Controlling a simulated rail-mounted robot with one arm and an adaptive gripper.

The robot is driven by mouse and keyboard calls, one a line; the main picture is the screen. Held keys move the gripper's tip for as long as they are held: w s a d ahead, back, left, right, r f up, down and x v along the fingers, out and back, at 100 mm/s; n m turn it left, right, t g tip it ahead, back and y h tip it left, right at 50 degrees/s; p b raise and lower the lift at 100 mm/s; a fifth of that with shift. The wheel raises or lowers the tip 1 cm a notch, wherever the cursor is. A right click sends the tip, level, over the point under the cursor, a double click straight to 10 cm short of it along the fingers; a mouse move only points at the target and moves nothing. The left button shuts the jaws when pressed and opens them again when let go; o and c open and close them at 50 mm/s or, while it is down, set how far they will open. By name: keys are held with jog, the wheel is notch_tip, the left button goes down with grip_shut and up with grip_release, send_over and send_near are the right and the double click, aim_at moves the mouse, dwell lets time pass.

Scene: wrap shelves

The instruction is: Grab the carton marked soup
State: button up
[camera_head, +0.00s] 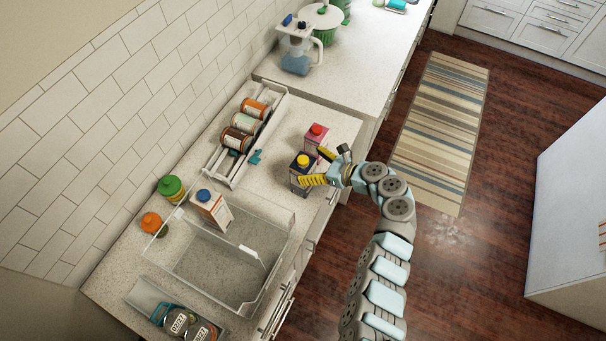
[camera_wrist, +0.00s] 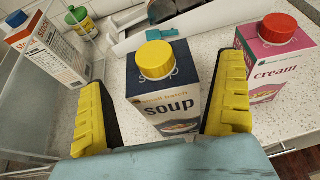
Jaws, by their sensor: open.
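The soup carton (camera_wrist: 168,98) stands upright in the middle of the wrist view, dark blue and cream with a yellow cap and the word "soup" on its front. In the head view the soup carton (camera_head: 300,177) stands near the front edge of the counter. My gripper (camera_wrist: 165,105) is open, with one yellow finger on each side of the carton. I cannot tell whether either finger touches it. In the head view my gripper (camera_head: 324,168) reaches in from the right and hides part of the carton.
A pink cream carton (camera_wrist: 275,60) with a red cap stands close on the right. A white stock carton (camera_wrist: 45,45) with a blue cap stands at left by a clear bin (camera_head: 187,274). A rack of jars (camera_head: 271,100) lies behind.

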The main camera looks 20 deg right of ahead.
jog(key=shift+x, duration=1.5)
jog(key=shift+r, duration=0.1)
jog(key=c, duration=1.2)
jog(key=shift+r, duration=0.1)
